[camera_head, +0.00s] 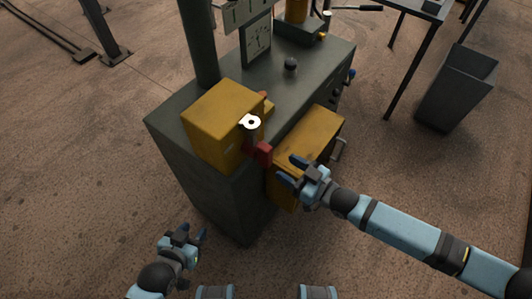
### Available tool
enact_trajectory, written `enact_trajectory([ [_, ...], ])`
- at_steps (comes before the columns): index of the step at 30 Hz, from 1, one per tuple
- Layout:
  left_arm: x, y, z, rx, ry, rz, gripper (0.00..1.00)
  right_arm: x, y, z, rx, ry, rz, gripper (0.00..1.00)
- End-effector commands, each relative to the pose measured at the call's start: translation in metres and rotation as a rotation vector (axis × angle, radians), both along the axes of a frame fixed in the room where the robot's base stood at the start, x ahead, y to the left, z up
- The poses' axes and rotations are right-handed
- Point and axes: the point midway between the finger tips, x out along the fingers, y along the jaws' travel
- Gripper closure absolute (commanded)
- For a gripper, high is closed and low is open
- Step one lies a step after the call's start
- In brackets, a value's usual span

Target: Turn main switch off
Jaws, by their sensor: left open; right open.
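A yellow box (222,124) stands on the corner of a dark grey machine cabinet (205,190). A red part (264,151), which may be the main switch, sits at the cabinet's edge between this box and a lower yellow box (310,146). Whether the switch is on or off cannot be told. My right gripper (287,171) is open and empty, just right of and below the red part, in front of the lower yellow box; contact cannot be told. My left gripper (194,235) is open and empty, low at the left, apart from the cabinet.
A white ring-shaped piece (250,122) shows beside the upper yellow box. A dark post (198,40), a dial panel (256,42) and a black knob (291,64) rise from the cabinet. A grey bin (458,90) stands at right.

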Motion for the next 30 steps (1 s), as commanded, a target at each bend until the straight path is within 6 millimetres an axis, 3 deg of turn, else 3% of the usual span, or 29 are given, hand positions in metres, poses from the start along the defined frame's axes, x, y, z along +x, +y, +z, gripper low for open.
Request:
enact_trajectory([
  [6,-0.002,0.000,-0.002,0.004,0.009,-0.001,0.57,0.027,0.037,0.001,0.000,-0.001,0.000,0.45],
  [12,-0.003,0.000,0.000,0.002,0.010,-0.002,0.57,0.042,0.057,0.000,0.000,0.000,-0.001,0.45],
  [24,-0.002,-0.001,0.005,-0.001,0.001,-0.003,0.57,0.046,0.063,0.000,-0.001,0.000,-0.001,0.45],
  [26,-0.001,-0.001,0.005,-0.001,0.001,-0.003,0.57,0.046,0.063,0.000,-0.001,0.000,-0.001,0.56],
  [30,-0.002,-0.001,0.005,-0.001,0.001,-0.003,0.57,0.046,0.063,0.000,-0.001,0.000,-0.001,0.88],
])
